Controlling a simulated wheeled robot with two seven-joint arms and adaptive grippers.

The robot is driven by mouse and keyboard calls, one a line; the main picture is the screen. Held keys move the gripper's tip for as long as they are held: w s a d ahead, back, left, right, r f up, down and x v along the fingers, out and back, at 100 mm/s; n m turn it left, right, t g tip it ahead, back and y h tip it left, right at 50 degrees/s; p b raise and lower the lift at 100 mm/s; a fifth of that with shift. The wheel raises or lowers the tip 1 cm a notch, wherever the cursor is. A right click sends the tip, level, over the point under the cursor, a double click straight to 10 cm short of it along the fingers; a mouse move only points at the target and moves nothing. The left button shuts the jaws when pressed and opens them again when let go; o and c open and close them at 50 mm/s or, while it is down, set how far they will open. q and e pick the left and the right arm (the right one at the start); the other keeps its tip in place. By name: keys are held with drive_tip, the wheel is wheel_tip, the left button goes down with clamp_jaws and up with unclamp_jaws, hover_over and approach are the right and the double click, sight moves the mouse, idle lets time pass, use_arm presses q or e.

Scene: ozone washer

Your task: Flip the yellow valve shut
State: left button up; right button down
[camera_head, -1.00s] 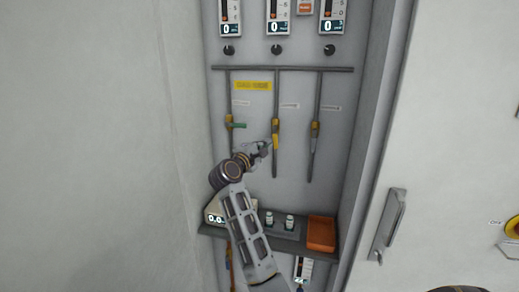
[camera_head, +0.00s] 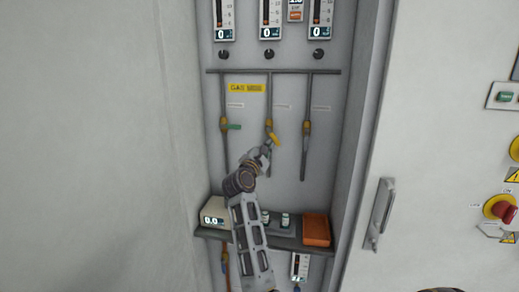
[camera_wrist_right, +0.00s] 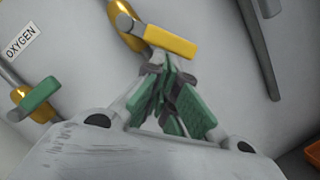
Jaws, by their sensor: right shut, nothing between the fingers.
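The yellow valve handle (camera_head: 274,139) is on the middle pipe of the gas panel. It stands tilted away from the pipe, its lower end out to the right. In the right wrist view the yellow handle (camera_wrist_right: 171,42) reaches right from its brass body. My right gripper (camera_head: 265,151) is just below the handle, shut and empty. In the wrist view its fingertips (camera_wrist_right: 168,73) are close under the handle; I cannot tell whether they touch it. My left gripper is not in view.
A valve with a green handle (camera_head: 233,126) sits on the left pipe, its handle sideways. A third valve (camera_head: 307,127) is on the right pipe. Below is a shelf (camera_head: 290,243) with an orange bin (camera_head: 316,230), small bottles and a display box (camera_head: 215,213). Cabinet walls flank the panel.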

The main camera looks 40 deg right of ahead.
sight(279, 143)
drive_tip(key=n+p, duration=0.1)
drive_tip(key=n, duration=0.1)
drive_tip(key=s+d+n+t+p, duration=0.1)
drive_tip(key=n+p, duration=0.1)
drive_tip(key=s+d+r+n+p, duration=0.1)
drive_tip(key=n+p, duration=0.1)
drive_tip(key=n, duration=0.1)
drive_tip(key=shift+s+d+t, duration=0.1)
drive_tip(key=shift+s+t, duration=0.15)
drive_tip(key=shift+t, duration=0.15)
drive_tip(key=shift+s+d+r+n+y+p, duration=0.1)
drive_tip(key=shift+n+y+p, duration=0.2)
drive_tip(key=shift+p, duration=0.2)
drive_tip(key=shift+s+d+r+n+t+p, duration=0.2)
drive_tip(key=shift+n+t+p, duration=0.2)
drive_tip(key=shift+n+p, duration=0.3)
drive_tip(key=shift+s+d+r+p, duration=0.2)
drive_tip(key=shift+s+p, duration=0.1)
drive_tip(key=shift+p, duration=0.4)
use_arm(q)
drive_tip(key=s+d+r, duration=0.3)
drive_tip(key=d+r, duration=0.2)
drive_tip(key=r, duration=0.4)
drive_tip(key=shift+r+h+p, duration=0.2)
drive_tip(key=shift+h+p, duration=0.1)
use_arm(e)
drive_tip(key=shift+s+d+r, duration=0.15)
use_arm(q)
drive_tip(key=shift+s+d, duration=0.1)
